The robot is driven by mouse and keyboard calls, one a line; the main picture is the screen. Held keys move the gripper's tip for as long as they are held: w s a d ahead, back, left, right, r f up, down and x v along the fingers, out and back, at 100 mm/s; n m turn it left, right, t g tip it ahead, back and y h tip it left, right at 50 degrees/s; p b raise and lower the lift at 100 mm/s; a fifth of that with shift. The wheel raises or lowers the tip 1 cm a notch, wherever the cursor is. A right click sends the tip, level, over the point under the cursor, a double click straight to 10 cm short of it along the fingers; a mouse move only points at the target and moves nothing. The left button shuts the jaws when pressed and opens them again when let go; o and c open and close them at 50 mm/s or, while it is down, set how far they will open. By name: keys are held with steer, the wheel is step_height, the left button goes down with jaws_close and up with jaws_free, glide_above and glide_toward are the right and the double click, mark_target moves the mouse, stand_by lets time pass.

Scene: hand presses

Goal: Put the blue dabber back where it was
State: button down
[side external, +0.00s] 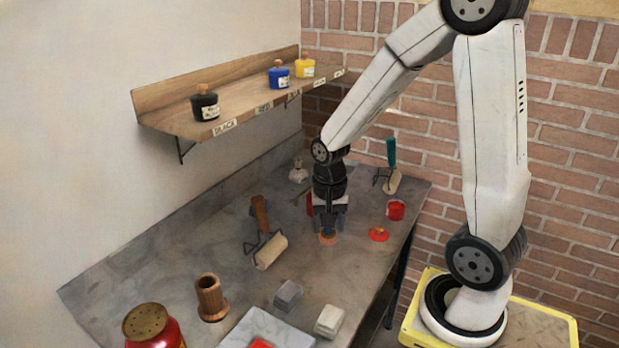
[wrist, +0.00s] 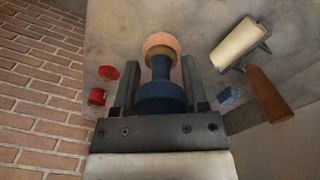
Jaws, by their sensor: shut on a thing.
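The blue dabber (wrist: 160,92) has a dark blue body and a pale, pinkish-tan round end. In the wrist view it sits between the two fingers of my gripper (wrist: 160,82), which is shut on it. In the side view my gripper (side external: 327,222) points down over the bench. The dabber's tan end (side external: 327,238) shows just under the fingertips, close to the bench top; I cannot tell whether it touches. The fingers hide most of its blue body in the side view. No marked place for the dabber is clear in the frames.
A red tin (side external: 396,210) and red lid (side external: 378,234) lie right of my gripper. A wooden-handled roller (side external: 268,248) is to the left, a teal-handled roller (side external: 391,165) behind. A wooden cup (side external: 211,297) and blocks (side external: 288,294) stand in front. A jar shelf (side external: 240,110) overhangs the back.

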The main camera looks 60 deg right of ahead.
steer(key=s+d+r+m, duration=0.1)
steer(key=s+d+m, duration=0.4)
steer(key=s+d, duration=0.2)
steer(key=shift+d, duration=0.75)
steer(key=shift+w, duration=0.1)
steer(key=shift+w+d+f, duration=1.05)
steer(key=shift+w+f, duration=0.5)
steer(key=shift+w, duration=0.45)
steer(key=shift+w+d+f, duration=1)
steer(key=shift+w+f, duration=0.55)
steer(key=shift+w, duration=0.4)
steer(key=shift+w+d+f, duration=1.05)
steer(key=shift+w+f, duration=0.5)
steer(key=shift+w, duration=0.45)
steer(key=shift+f, duration=0.1)
